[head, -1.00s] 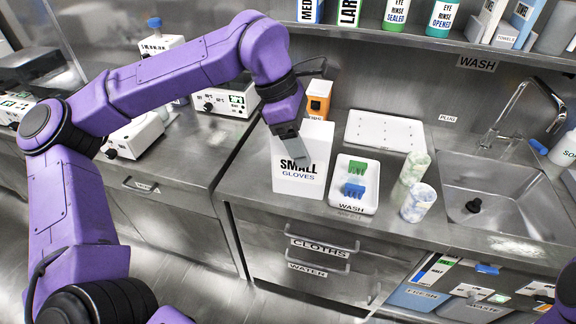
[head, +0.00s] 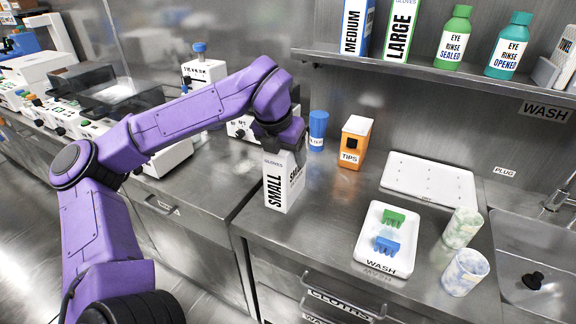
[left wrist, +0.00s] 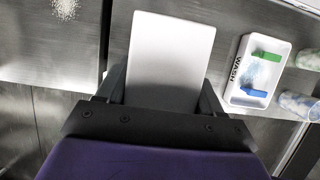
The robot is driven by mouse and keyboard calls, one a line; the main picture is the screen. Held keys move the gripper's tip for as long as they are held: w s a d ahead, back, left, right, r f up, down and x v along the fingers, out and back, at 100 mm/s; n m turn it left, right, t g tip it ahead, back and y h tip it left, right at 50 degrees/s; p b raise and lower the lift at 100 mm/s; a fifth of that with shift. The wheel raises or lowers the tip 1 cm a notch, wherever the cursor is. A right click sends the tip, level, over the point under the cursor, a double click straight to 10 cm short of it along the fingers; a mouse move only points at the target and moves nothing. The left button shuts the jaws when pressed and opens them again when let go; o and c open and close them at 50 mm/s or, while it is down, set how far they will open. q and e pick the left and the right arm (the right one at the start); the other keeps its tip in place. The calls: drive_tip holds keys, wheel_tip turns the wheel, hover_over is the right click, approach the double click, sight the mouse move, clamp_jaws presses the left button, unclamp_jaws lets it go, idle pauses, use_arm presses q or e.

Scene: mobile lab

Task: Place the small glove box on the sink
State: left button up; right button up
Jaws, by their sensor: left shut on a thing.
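The small glove box (head: 283,186) is white with SMALL GLOVES in black on its side. It is upright at the left part of the counter beside the sink; I cannot tell whether its base touches the counter. My left gripper (head: 284,140) is shut on its top from above. In the left wrist view the box (left wrist: 170,58) sits between the fingers (left wrist: 160,92). The steel sink (head: 540,262) is at the far right, partly cut off by the frame edge, with a black plug (head: 533,280) in it. My right gripper is not in view.
Two speckled cups (head: 463,228) (head: 465,272) stand between tray and sink. An orange TIPS box (head: 355,142), blue-capped bottle (head: 318,130) and white drain board (head: 428,181) are behind. A shelf (head: 420,70) hangs above.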

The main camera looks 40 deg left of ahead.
use_arm(q)
drive_tip(key=x, duration=0.2)
drive_tip(key=a+x, duration=0.1)
drive_tip(key=x, duration=0.2)
drive_tip(key=shift+s, duration=0.25)
drive_tip(key=shift+f, duration=0.4)
drive_tip(key=shift+f, duration=0.2)
drive_tip(key=o, duration=1.3)
drive_tip(key=shift+r, duration=0.3)
drive_tip(key=v, duration=1.2)
drive_tip(key=shift+d+f+p, duration=0.1)
drive_tip(key=shift+p, duration=0.3)
